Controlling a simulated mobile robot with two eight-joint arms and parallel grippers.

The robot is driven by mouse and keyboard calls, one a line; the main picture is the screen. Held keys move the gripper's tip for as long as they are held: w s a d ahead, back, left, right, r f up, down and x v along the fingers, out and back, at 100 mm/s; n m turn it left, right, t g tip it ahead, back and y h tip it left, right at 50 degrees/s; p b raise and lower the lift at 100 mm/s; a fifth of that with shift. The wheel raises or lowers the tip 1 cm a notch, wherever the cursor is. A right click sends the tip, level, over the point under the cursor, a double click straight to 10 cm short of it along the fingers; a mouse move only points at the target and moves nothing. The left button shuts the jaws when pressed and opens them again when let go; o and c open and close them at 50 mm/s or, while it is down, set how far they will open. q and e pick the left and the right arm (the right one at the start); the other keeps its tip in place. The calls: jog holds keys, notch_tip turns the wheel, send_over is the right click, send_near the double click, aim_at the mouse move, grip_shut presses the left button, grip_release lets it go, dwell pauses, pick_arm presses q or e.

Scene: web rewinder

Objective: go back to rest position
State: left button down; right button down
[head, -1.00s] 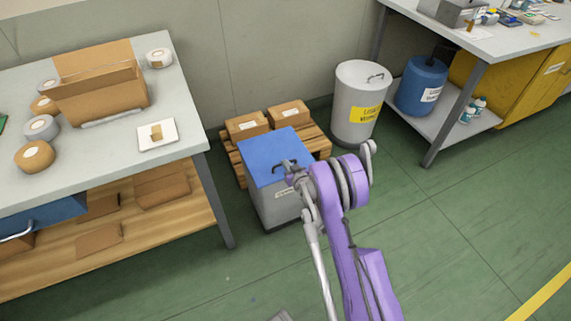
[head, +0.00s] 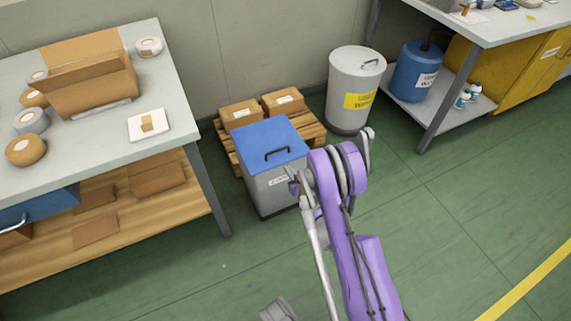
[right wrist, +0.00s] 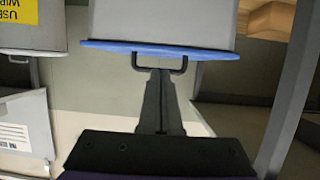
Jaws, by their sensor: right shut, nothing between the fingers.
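My right gripper (head: 292,182) is at the end of the purple arm, in front of the grey bin (head: 275,190) with a blue lid (head: 258,138). In the right wrist view my right gripper's fingers (right wrist: 160,78) are shut together and empty. The black handle (right wrist: 183,66) of the lid shows just beyond their tips, and the blue lid edge (right wrist: 110,45) lies across the view. In the head view the handle (head: 279,153) is clear of the fingers and the lid is on the bin.
A pallet (head: 308,132) with cartons stands behind the bin. A grey lidded bin with a yellow label (head: 352,85) stands at its right. A workbench (head: 75,160) is on the left, another bench (head: 490,35) at the back right. Green floor (head: 440,200) is open on the right.

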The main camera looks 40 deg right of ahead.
jog(key=shift+s+a+f, duration=0.1)
jog(key=shift+s+f, duration=0.05)
jog(key=shift+s, duration=0.1)
